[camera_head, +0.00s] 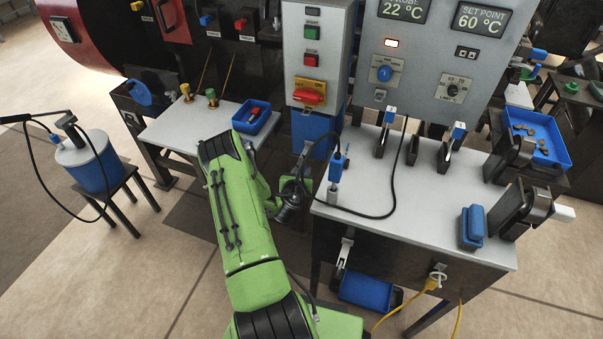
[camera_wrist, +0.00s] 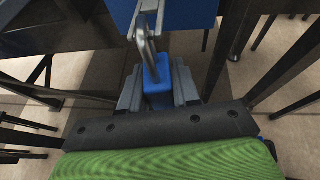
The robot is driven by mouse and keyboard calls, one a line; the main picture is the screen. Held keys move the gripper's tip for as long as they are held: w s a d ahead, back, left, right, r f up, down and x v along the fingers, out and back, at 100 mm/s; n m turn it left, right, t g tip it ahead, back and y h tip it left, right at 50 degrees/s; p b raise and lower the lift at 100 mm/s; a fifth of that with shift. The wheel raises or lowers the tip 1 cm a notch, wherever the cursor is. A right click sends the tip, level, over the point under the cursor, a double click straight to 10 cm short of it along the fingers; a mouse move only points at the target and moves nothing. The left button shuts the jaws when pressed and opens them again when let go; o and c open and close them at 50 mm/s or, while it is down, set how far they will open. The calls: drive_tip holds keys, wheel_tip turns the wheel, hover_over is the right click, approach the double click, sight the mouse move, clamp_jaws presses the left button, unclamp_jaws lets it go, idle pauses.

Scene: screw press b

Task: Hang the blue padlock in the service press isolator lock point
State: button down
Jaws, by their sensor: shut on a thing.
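The blue padlock (camera_wrist: 157,76) is between the fingers of my gripper (camera_wrist: 158,92) in the wrist view. Its grey shackle (camera_wrist: 147,38) points up, away from the gripper, in front of a blue panel (camera_wrist: 185,14). Whether the shackle touches anything is unclear. In the head view my green arm reaches toward the press; the fingers and padlock cannot be made out clearly there. The isolator, a red handle (camera_head: 308,97) on a yellow plate (camera_head: 309,86), is on the grey control column above a blue box (camera_head: 314,130). Its lock hole is too small to make out.
A grey worktable (camera_head: 415,200) with upright black-and-white tools and a black cable is right of my arm. A grey side table (camera_head: 185,128) with a blue tray (camera_head: 251,117) is left. Table legs flank the gripper in the wrist view.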

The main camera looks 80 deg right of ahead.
drive_tip(key=shift+r+p, duration=1)
drive_tip(key=shift+r, duration=0.05)
drive_tip(key=shift+a+f+b, duration=0.15)
drive_tip(key=shift+a+b, duration=0.05)
drive_tip(key=shift+b, duration=0.2)
drive_tip(key=shift+w+a+b, duration=0.1)
drive_tip(key=shift+a+b, duration=1.2)
drive_tip(key=shift+b, duration=0.25)
drive_tip(key=a+b, duration=0.3)
drive_tip(key=b, duration=0.1)
drive_tip(key=shift+w+a, duration=0.15)
drive_tip(key=shift+w, duration=0.05)
